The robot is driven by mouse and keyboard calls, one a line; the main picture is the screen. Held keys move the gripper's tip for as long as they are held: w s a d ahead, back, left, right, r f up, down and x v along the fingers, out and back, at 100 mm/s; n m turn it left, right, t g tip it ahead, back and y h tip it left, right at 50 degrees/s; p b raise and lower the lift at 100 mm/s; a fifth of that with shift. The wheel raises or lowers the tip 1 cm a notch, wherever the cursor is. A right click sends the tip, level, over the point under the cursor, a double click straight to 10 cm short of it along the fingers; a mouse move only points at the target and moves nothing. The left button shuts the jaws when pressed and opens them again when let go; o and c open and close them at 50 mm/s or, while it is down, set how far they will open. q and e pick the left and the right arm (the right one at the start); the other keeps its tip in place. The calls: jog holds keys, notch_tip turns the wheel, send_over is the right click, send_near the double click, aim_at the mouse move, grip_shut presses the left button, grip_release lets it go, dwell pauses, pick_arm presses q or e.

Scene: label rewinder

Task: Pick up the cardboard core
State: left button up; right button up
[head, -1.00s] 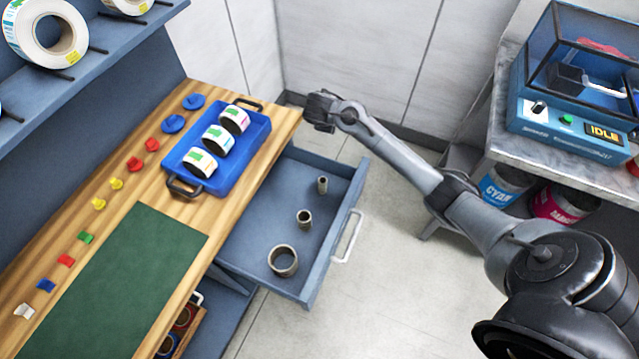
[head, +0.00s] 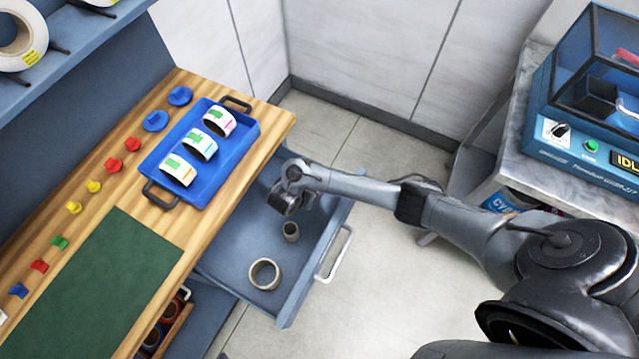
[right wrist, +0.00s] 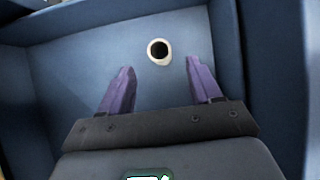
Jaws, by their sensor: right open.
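The smallest, farther back, is hidden behind my right arm in the head view. My right gripper (head: 284,205) is over the back part of the drawer, open and empty. In the right wrist view one core (right wrist: 159,51) stands upright on the drawer floor, beyond the open purple fingers (right wrist: 158,82) and roughly centred between them. I cannot tell for sure which core it is. My left gripper is not in view.
The drawer (head: 238,272) has raised walls around the cores and a white handle (head: 334,254). The wooden bench (head: 140,200) overhangs it at left, with a blue tray (head: 215,188) of label rolls. A blue machine (head: 580,155) stands at right.

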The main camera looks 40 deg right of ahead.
jog(key=b+x, duration=0.1)
jog(key=x, duration=0.1)
jog(key=b+x, duration=0.2)
jog(key=shift+s+a+f, duration=0.1)
jog(key=shift+a+f, duration=0.1)
jog(key=shift+f, duration=0.2)
jog(key=shift+d+f, duration=0.15)
jog(key=shift+d, duration=0.1)
jog(key=b+x, duration=0.4)
jog(key=x, duration=0.1)
jog(key=shift+d, duration=0.15)
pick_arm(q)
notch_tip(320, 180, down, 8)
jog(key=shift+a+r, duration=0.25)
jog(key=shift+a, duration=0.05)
pick_arm(e)
jog(key=shift+c, duration=0.4)
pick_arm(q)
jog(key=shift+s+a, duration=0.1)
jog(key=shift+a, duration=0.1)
pick_arm(e)
jog(key=c, duration=0.9)
